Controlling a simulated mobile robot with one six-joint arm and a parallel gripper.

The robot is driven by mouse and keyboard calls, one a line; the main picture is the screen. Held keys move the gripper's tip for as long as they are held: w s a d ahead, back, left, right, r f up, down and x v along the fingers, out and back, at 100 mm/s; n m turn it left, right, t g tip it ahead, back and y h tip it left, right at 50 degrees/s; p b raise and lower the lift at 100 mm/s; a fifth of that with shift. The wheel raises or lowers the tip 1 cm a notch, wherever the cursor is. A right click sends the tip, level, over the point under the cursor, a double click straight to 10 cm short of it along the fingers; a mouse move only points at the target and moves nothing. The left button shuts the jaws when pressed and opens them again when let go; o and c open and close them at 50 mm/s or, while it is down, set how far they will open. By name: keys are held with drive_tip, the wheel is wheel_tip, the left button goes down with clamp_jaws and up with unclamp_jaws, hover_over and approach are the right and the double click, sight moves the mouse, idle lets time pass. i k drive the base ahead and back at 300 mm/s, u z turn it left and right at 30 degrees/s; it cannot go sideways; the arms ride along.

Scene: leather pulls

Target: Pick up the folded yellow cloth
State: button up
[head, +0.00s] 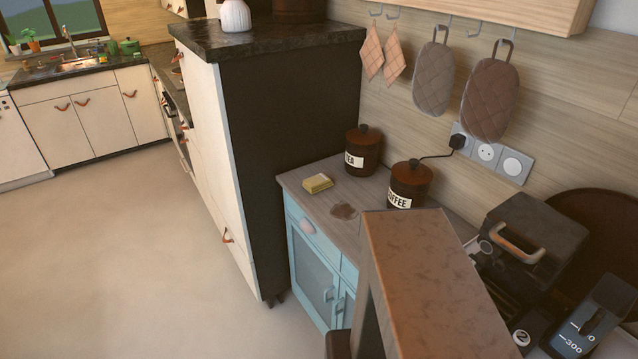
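The folded yellow cloth (318,183) is a small, flat yellow block with a paler top.
A tall dark-sided cabinet (290,130) stands to the left. A brown-topped block (425,265) hides part of the cabinet. Floor at left is clear.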

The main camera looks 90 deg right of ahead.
sight(316, 183)
drive_tip(key=z, duration=1.1)
drive_tip(key=i, duration=0.55)
drive_tip(key=u, duration=0.1)
drive_tip(key=k, duration=0.55)
drive_tip(key=u, duration=0.05)
